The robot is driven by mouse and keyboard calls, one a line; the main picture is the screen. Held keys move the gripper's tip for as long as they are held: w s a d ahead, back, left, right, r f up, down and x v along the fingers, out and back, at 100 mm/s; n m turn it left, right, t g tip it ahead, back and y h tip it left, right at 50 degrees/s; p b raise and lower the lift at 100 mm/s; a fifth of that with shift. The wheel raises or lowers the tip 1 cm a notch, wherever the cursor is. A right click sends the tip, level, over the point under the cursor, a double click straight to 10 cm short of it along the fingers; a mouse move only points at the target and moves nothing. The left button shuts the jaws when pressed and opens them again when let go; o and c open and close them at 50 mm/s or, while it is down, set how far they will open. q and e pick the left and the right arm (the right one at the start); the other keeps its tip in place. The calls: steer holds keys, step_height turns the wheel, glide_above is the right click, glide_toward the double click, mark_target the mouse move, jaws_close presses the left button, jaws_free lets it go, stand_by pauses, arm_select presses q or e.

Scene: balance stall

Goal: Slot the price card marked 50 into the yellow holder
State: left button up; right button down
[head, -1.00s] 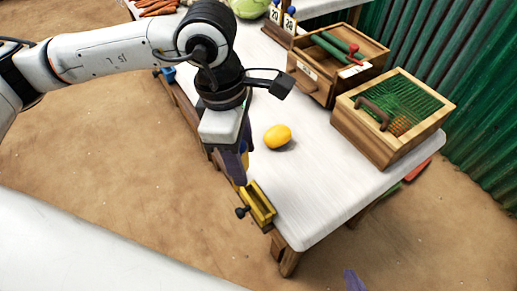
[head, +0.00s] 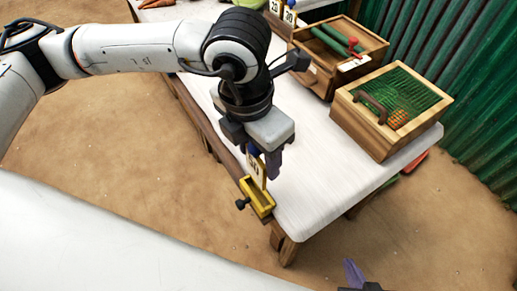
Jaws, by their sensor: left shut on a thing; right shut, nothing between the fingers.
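My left gripper (head: 267,165) is shut on a pale price card (head: 257,172) with a blue knob on top. Its number is partly covered and only a 0 reads clearly. The card is upright, and its lower edge is at or just above the yellow holder (head: 262,205); I cannot tell whether it is inside the slot. The holder is fixed at the near corner of the white table, with a dark knob on its left side. My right gripper (head: 356,274) is shut and empty at the bottom edge, away from the table.
A wooden crate with a green mesh lid (head: 385,135) stands on the table's right side. Behind it is an open wooden box (head: 325,75) with green rollers. Price cards marked 20 (head: 289,15) stand at the back. The front right of the white table (head: 315,205) is clear.

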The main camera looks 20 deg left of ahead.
arm_select(q)
steer(key=shift+f+b, duration=0.5)
steer(key=shift+f, duration=0.85)
step_height(320, 180, down, 2)
steer(key=shift+f+b, duration=0.1)
steer(key=shift+b, duration=0.25)
arm_select(e)
steer(key=shift+a+f, duration=0.25)
steer(key=shift+f, duration=0.25)
steer(key=shift+f, duration=0.1)
